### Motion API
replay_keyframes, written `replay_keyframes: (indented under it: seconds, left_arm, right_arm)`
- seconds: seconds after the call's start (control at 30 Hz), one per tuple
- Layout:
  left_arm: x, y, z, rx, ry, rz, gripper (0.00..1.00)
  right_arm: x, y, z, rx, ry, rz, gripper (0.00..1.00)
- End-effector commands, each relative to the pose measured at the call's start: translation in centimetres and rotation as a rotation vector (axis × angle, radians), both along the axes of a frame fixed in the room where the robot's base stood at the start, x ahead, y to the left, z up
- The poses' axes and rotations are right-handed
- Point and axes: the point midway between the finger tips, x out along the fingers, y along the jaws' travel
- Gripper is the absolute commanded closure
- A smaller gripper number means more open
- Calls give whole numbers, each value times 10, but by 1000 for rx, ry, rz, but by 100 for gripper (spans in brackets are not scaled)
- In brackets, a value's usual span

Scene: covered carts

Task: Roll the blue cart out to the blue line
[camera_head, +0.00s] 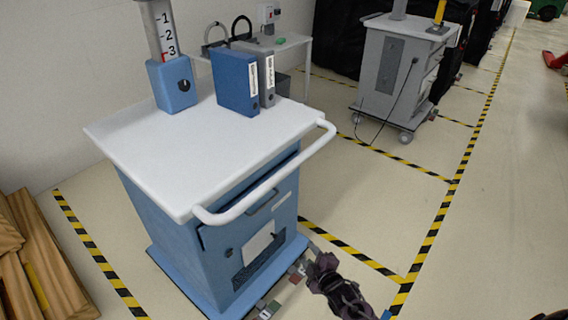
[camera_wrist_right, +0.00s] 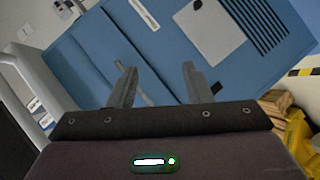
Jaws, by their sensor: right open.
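The blue cart (camera_head: 170,230) stands at the left in the head view, with a white top (camera_head: 190,135) and a white push handle (camera_head: 270,185) along its near right side. Its blue drawer front (camera_wrist_right: 85,75) with a white label and dark vent slots fills much of the right wrist view. My right gripper (camera_head: 320,268) is low beside the cart's right side, below the handle. Its two fingers (camera_wrist_right: 158,85) are apart with nothing between them. I cannot tell if they touch the cart. My left gripper is out of view. I cannot clearly make out the blue line.
Blue and grey binders (camera_head: 237,82) and a blue post base (camera_head: 172,85) stand on the cart. Yellow-black floor tape (camera_head: 345,250) borders its bay. A grey cart (camera_head: 390,75) stands behind; wooden boards (camera_head: 35,260) lie at left. Floor at right (camera_head: 500,220) is clear.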

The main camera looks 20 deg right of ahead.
Motion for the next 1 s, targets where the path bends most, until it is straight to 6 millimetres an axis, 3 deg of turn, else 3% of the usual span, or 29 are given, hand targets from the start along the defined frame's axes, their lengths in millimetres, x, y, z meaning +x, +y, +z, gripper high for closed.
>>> replay_keyframes:
  seconds: [0.03,0.1,0.2,0.3,0.47,0.8,1.0]
  left_arm:
    - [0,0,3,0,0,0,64]
    - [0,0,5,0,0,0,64]
    - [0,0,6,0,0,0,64]
    - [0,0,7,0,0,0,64]
    - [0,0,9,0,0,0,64]
    - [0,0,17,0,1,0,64]
    - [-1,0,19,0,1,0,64]
  right_arm:
    - [24,2,54,-73,-119,38,55]
    - [44,6,115,-171,-260,76,55]
    - [59,12,184,-286,-418,107,55]
    - [63,16,226,-358,-514,118,55]
    - [70,19,249,-398,-564,120,55]
    - [120,26,259,-394,-562,120,55]
    - [138,28,260,-395,-560,120,55]
